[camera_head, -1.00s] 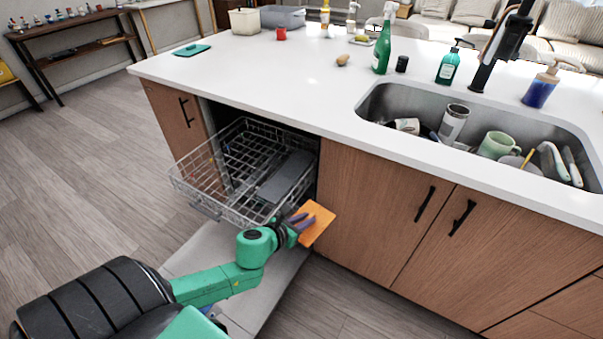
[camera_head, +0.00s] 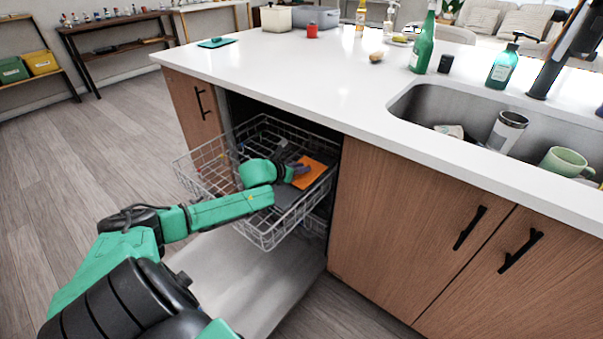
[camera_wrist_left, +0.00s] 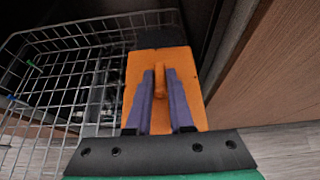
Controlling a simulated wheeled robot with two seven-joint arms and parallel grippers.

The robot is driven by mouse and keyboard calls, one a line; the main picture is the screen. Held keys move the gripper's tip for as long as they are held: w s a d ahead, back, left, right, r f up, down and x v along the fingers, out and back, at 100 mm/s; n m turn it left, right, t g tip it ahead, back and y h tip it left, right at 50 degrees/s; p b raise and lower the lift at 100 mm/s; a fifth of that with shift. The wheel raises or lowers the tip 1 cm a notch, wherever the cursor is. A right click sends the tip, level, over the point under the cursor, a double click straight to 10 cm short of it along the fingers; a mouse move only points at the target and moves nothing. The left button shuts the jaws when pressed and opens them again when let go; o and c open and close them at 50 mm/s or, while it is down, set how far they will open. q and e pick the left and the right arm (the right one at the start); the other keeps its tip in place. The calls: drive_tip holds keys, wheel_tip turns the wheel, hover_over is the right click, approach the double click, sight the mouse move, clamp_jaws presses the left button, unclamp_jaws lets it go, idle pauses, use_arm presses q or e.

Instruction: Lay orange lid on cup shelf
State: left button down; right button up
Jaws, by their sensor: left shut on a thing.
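The orange lid (camera_head: 312,173) is a flat orange rectangle. My left gripper (camera_head: 299,169) is shut on it, and the lid is over the right part of the pulled-out rack. In the left wrist view the purple fingers (camera_wrist_left: 160,95) are closed on a raised ridge in the middle of the lid (camera_wrist_left: 192,95). The grey cup shelf (camera_head: 288,197) is a flat panel along the rack's right side, partly hidden by my arm and the lid. I cannot tell whether the lid touches the shelf. My right gripper is not in view.
The wire rack (camera_head: 205,176) sticks out of the opening under the white counter (camera_head: 300,85), above a lowered door (camera_head: 235,275). A wooden cabinet front (camera_head: 385,220) stands close on the right. The rack's left part looks mostly empty.

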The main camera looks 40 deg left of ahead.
use_arm(q)
drive_tip(key=shift+f, duration=0.4)
drive_tip(key=shift+f, duration=0.1)
drive_tip(key=c, duration=0.8)
unclamp_jaws()
drive_tip(key=shift+r, duration=0.2)
drive_tip(key=shift+s, duration=0.3)
drive_tip(key=p+v, duration=0.5)
drive_tip(key=v, duration=0.6)
drive_tip(key=shift+s+r+p, duration=0.2)
drive_tip(key=shift+p, duration=0.15)
